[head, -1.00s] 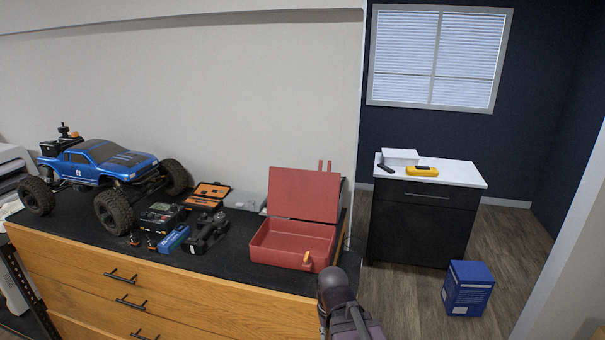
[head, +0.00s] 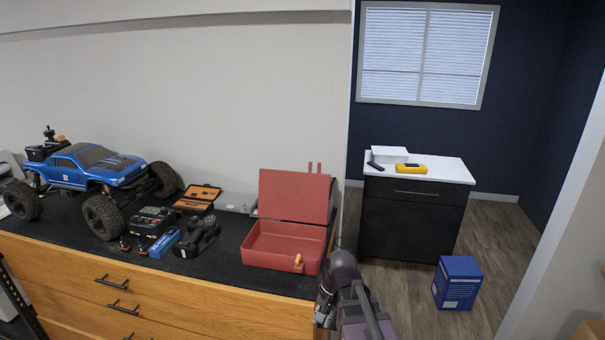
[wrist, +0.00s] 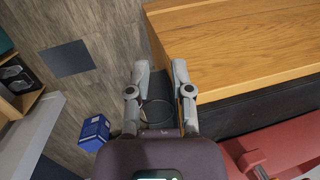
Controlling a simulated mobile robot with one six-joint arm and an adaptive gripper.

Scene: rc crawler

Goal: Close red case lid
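The red case (head: 284,246) sits on the black top of the wooden drawer unit, near its right end. Its lid (head: 294,196) stands up open at the back, and the inside of the tray looks empty. An orange latch (head: 298,260) is on the front. Part of the red case also shows at the lower right of the wrist view (wrist: 285,146). My gripper (wrist: 161,72) is open and empty in the wrist view, beside the edge of the drawer unit and apart from the case. In the head view my arm is right of and in front of the case; the fingertips are not clear there.
On the drawer unit (head: 190,295), a blue RC truck (head: 95,165), a blue box (head: 165,243) and an orange-lined case (head: 197,199) stand left of the red case. A white-topped cabinet (head: 412,215) and a blue carton (head: 458,283) stand right. Floor between is clear.

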